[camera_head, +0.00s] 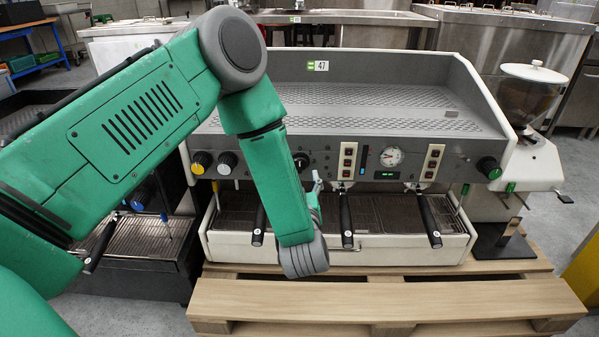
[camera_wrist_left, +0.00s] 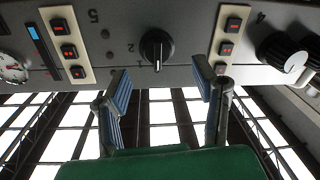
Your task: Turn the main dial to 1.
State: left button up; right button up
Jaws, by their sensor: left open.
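The main dial is a black knob (camera_head: 301,161) on the front panel of the coffee machine (camera_head: 330,140). In the left wrist view the dial (camera_wrist_left: 157,48) has a white pointer line toward the bottom of the picture. The digits 1 and 2 are printed on the panel to its left, and the pointer appears off the 1. My left gripper (camera_head: 316,184) is just in front of the panel, mostly hidden by its own arm. In the left wrist view its fingers (camera_wrist_left: 161,80) are open, apart on either side below the dial, with nothing between them. My right gripper is not in view.
Red-button panels (camera_wrist_left: 230,40) flank the dial. Black portafilter handles (camera_head: 346,222) hang below. A grinder (camera_head: 530,95) stands right; a wooden pallet (camera_head: 390,300) lies beneath.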

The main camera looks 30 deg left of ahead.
aim_at(301, 168)
pick_arm(q)
jog(key=x, duration=0.2)
jog(key=b+x, duration=0.1)
jog(key=x, duration=0.2)
jog(key=shift+w+d+r, duration=0.1)
jog(key=shift+w+d, duration=0.15)
jog(key=shift+d, duration=0.05)
jog(key=shift+w+a, duration=0.3)
jog(key=shift+a, duration=0.25)
jog(key=shift+d, duration=0.1)
jog(key=c, duration=1.1)
